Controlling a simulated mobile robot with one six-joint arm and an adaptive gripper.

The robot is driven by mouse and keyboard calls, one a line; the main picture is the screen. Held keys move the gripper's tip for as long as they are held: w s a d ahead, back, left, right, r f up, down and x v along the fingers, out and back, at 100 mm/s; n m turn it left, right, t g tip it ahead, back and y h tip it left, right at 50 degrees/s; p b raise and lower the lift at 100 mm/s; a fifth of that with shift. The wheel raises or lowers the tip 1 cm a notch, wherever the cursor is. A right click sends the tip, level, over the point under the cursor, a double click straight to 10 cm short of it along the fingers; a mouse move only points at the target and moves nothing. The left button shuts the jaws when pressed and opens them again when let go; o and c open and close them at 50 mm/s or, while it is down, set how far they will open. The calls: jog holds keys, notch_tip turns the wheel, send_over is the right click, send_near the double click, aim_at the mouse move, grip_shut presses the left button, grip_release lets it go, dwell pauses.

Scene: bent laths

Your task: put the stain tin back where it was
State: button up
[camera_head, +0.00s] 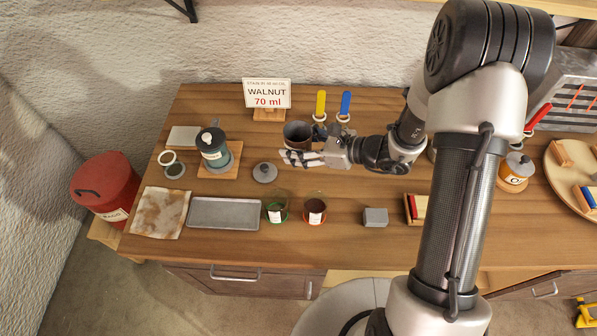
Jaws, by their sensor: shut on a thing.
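An open, dark metal tin (297,134) is at the back middle of the bench, below the walnut sign; I take it for the stain tin. Its mouth faces up and its inside looks dark. My gripper (298,157) comes in from the right and is shut on this tin, its fingers across the tin's front side. The fingers hide the tin's lower part, so I cannot tell whether it touches the bench. A grey lid with a knob (264,172) lies on the bench at the front left of the tin.
A lidded grey-green pot (213,148) stands on a wooden board at left. Yellow (320,104) and blue (345,104) handled tools stand behind. A sign (267,94) reads walnut, 70 ml.

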notch_tip(320, 180, down, 11)
jog(key=b, duration=0.2)
jog(key=shift+b, duration=0.35)
jog(key=shift+f, duration=0.2)
jog(key=o, duration=0.9)
jog(key=shift+r, duration=0.1)
jog(key=shift+r, duration=0.1)
